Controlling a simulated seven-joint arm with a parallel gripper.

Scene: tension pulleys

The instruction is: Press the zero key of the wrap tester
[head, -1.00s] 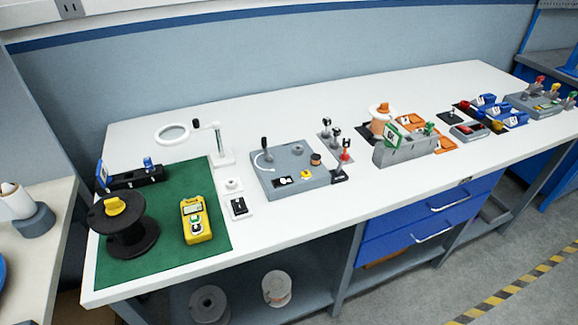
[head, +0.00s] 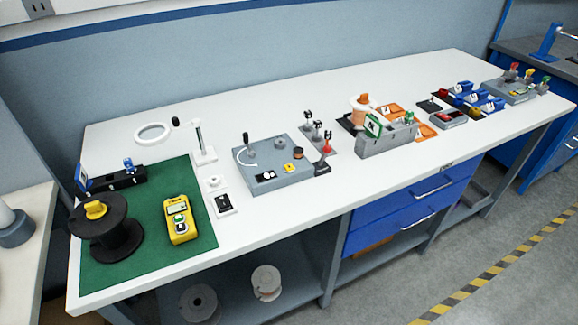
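A yellow handheld instrument (head: 181,221) with a small display and a few keys lies face up on the green mat (head: 158,259). It looks like a tester, but its key labels are too small to read. A grey box (head: 272,166) with a black lever, a yellow knob and a dark label stands right of the mat; I cannot tell for certain which device is the wrap tester. My gripper is not in view, and nothing touches either device.
A black spool (head: 107,231) with a yellow knob stands left of the instrument. A ring magnifier (head: 153,133) on a stand is behind. A small black switch plate (head: 224,203) is at the right. Grey, orange and blue fixtures fill the bench's right half. The white front edge is clear.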

